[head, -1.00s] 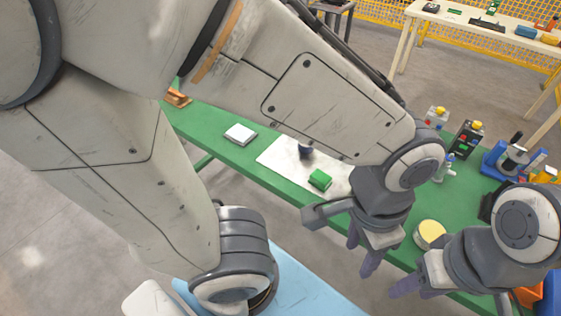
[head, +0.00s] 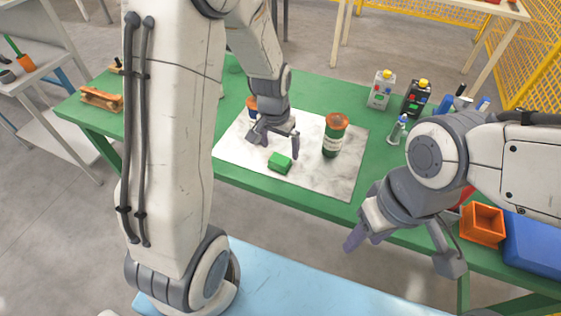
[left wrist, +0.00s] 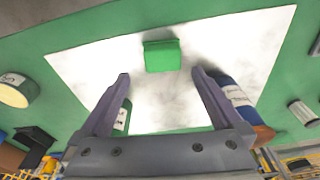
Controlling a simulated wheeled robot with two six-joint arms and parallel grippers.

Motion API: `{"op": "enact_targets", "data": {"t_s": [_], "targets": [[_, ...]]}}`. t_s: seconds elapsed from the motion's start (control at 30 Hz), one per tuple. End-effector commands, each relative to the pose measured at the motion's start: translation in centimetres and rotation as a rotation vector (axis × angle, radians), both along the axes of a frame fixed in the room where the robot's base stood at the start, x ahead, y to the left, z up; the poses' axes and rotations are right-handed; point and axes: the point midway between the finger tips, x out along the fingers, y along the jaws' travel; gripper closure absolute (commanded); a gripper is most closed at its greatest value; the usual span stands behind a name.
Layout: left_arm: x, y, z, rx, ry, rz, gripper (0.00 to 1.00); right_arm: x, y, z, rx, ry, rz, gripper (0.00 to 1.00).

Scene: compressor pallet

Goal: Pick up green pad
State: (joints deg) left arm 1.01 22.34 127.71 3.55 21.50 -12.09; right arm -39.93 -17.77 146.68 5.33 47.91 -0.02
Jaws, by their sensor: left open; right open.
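The green pad (head: 280,163) is a small green block lying on the white sheet (head: 314,183) on the green table. My left gripper (head: 274,142) is open and empty, just behind and above the pad in the head view. In the left wrist view the pad (left wrist: 162,55) lies beyond the open fingertips (left wrist: 161,75), roughly centred between them and apart from them. My right gripper (head: 365,238) is open and empty by the table's front edge, to the right of the pad.
A dark green bottle with an orange cap (head: 334,138) stands on the sheet right of my left gripper. A blue bottle (left wrist: 236,94) is close beside the right-hand finger in the left wrist view. An orange bin (head: 483,225) stands at the right.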

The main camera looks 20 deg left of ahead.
Motion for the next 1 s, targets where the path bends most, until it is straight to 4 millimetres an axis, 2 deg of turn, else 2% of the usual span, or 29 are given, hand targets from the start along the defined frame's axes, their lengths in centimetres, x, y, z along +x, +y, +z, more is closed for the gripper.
{"op": "enact_targets", "data": {"t_s": [0.07,0.27,0.5,0.63,0.83,0.87,1.0], "targets": [[0.1,0.0,-1.1,0.0,0.003,-0.001,0.0,0.0,0.0,0.0,0.0,0.0,0.0,0.5],[0.3,0.0,-2.5,-0.001,0.002,0.0,0.0,0.0,0.0,0.0,0.0,0.0,0.0,0.5],[0.7,0.3,-6.0,-0.001,0.003,0.0,0.0,0.0,0.0,0.1,0.0,0.0,0.0,0.5],[0.9,0.3,-6.8,0.0,0.0,-0.001,0.0,0.0,0.0,0.1,0.0,0.0,0.0,0.5],[1.0,0.3,-6.8,0.0,-0.001,-0.001,0.0,0.0,0.0,0.1,0.0,0.0,0.0,0.5],[1.0,0.3,-6.8,0.0,-0.001,-0.001,0.04,0.0,0.0,0.1,0.0,0.0,0.0,0.5],[0.9,0.3,-6.8,0.0,-0.001,-0.001,0.57,0.0,0.0,0.1,0.0,0.0,0.0,0.5]]}}
